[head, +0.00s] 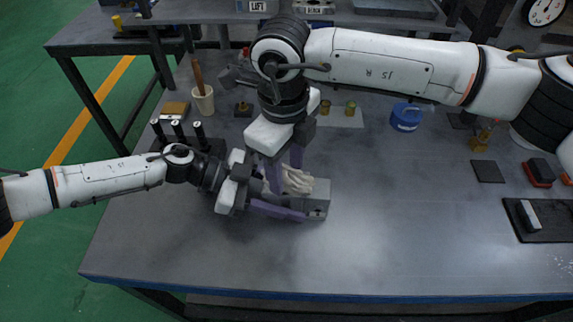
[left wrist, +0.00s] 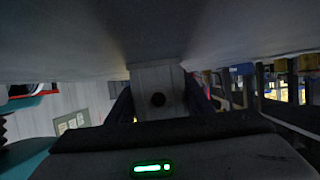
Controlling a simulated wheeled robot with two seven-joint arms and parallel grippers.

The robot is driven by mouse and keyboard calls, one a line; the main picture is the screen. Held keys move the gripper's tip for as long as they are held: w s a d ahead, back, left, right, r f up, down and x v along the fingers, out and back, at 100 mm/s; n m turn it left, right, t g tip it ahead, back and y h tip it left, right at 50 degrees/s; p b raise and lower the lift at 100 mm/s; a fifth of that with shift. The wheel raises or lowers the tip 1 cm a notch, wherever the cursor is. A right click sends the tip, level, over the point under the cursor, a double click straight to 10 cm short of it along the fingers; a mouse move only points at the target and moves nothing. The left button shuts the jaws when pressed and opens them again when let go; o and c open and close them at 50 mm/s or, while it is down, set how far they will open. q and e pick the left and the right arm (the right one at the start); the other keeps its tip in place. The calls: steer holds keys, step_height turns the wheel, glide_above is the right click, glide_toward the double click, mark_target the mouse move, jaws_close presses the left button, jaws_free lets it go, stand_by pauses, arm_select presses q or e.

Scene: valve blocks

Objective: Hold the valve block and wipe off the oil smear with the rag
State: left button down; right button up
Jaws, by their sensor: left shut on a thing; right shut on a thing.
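The grey valve block (head: 317,203) lies on the bench near the middle of the head view. My left gripper (head: 296,205) comes in from the left and is shut on the block, one purple finger along its near side. In the left wrist view the block (left wrist: 158,80) shows between the fingers, with a dark round hole in its face. My right gripper (head: 283,184) reaches down from above and is shut on the cream rag (head: 298,181). The rag is bunched on top of the block. The oil smear cannot be seen; the rag and grippers cover part of the block.
A beige cup with a brown handle (head: 203,101) and black upright posts (head: 178,132) stand at the back left. A blue round container (head: 406,117) stands behind to the right. A dark tray (head: 540,219) lies at the right edge. The bench front (head: 380,250) is clear.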

arm_select(q)
steer(key=shift+w+r, duration=0.1)
arm_select(e)
steer(key=shift+f, duration=0.2)
steer(key=shift+d, duration=0.6)
steer(key=shift+a, duration=1.2)
steer(key=shift+d, duration=1.25)
steer(key=shift+a, duration=1.25)
steer(key=shift+d+r, duration=0.1)
steer(key=shift+d, duration=1.1)
steer(key=shift+a, duration=0.1)
